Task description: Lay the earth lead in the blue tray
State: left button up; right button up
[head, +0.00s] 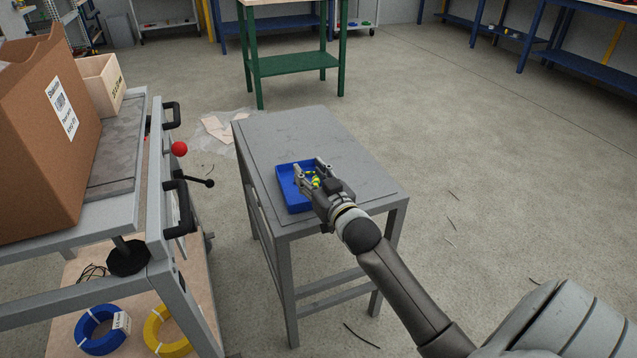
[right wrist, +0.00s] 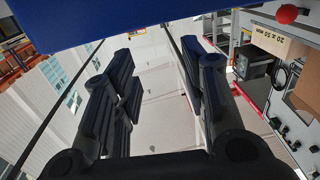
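The blue tray (head: 285,180) sits on a grey metal table in the head view. My right gripper (head: 309,167) is over the tray, low, with its two fingers spread apart. The yellow-green earth lead (head: 314,182) shows as a small patch at the tray, by the gripper's fingers; the gripper hides much of it. In the right wrist view the fingers (right wrist: 158,75) stand apart with nothing seen between them, and a blue surface, likely the tray (right wrist: 130,20), fills the top edge. My left gripper is not in view.
The grey table (head: 355,150) is otherwise bare around the tray. A trolley at left carries a cardboard box (head: 45,135), with a red knob (head: 179,149) and black handles facing the table. Blue (head: 100,330) and yellow (head: 160,335) cable coils lie below. Floor to the right is mostly clear.

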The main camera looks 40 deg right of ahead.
jog(key=shift+s+a, duration=0.1)
jog(key=shift+s, duration=0.35)
jog(key=s+a+p, duration=0.2)
jog(key=s, duration=0.9)
jog(key=s+a+f+n+g+y, duration=0.1)
jog(key=s+a+f+g, duration=0.25)
jog(key=f, duration=0.45)
jog(key=s+a+f+g, duration=0.3)
jog(key=a+f+g, duration=0.1)
jog(key=f, duration=0.5)
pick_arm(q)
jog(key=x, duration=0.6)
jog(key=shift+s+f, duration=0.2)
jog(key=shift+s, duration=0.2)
pick_arm(e)
jog(key=s+a+f+n+g+y, duration=0.1)
jog(key=s+a+f+g, duration=0.2)
jog(key=s, duration=0.4)
jog(key=s+a+f+n+g, duration=0.1)
jog(key=s+a+f+g, duration=0.3)
jog(key=s+a+f, duration=0.1)
jog(key=shift+s+f+y, duration=0.4)
jog(key=shift+s+f, duration=0.15)
jog(key=shift+s, duration=0.55)
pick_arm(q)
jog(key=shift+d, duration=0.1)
pick_arm(e)
jog(key=shift+a, duration=0.1)
